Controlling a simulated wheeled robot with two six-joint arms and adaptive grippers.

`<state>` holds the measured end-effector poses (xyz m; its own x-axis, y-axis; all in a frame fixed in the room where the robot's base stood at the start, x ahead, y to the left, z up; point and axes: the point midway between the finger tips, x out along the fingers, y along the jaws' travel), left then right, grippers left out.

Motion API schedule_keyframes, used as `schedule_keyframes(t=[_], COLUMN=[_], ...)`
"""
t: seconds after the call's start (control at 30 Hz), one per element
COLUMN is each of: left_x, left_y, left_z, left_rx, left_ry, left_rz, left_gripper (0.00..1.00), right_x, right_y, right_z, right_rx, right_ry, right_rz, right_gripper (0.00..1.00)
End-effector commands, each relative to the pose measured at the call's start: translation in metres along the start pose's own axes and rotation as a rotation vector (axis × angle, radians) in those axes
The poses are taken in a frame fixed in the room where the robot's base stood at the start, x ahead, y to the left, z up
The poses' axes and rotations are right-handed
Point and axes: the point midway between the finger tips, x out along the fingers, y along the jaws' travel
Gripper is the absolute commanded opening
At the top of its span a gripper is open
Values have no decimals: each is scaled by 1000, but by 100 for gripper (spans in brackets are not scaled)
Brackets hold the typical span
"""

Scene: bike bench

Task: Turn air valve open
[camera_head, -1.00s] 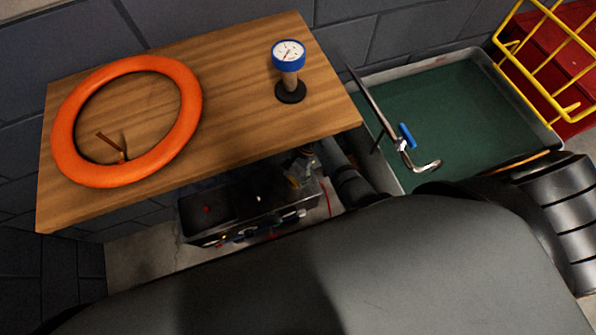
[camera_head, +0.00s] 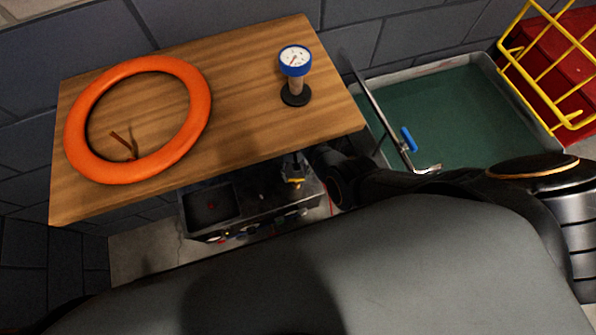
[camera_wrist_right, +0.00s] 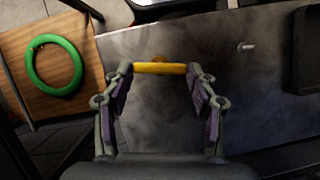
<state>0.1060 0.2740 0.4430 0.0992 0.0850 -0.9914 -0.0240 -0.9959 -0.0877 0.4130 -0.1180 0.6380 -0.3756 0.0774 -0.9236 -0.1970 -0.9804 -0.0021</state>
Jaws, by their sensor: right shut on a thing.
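A yellow bar-shaped handle (camera_wrist_right: 160,68), likely the air valve's, lies between the two fingertips of my right gripper (camera_wrist_right: 160,74) in the wrist view. The fingers reach its two ends and are shut on it. A grey metal surface lies behind it. In the head view my right gripper (camera_head: 293,167) is small and dark, below the front edge of the wooden bench, with a bit of yellow at its tip. The exact valve angle is hard to tell. My left gripper is not in view.
The wooden bench (camera_head: 240,110) carries an orange ring (camera_head: 195,105) and a blue-rimmed gauge (camera_head: 295,60). A dark box (camera_head: 210,205) stands below it. At right are a green-floored tray (camera_head: 450,105), a metal rod with a blue part (camera_head: 409,139) and a yellow rack (camera_head: 545,60).

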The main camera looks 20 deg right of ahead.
Motion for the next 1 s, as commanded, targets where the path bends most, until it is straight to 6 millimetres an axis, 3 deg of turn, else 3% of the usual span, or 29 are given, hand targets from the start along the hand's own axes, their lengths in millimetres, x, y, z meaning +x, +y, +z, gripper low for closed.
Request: schedule_keyframes(t=[0.33, 0.9, 0.93, 1.0], left_x=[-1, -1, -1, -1], left_y=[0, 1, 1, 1], left_z=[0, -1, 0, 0], left_rx=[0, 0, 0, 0], left_ry=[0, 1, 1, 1], left_rz=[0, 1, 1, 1], left_gripper=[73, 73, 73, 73], right_x=[-3, -2, -2, -2], right_y=[0, 1, 1, 1], right_z=[-2, -2, -2, -1], right_rx=[-131, -157, -157, -157], right_ry=[6, 4, 4, 4], right_rz=[57, 71, 71, 71], right_gripper=[27, 27, 61, 70])
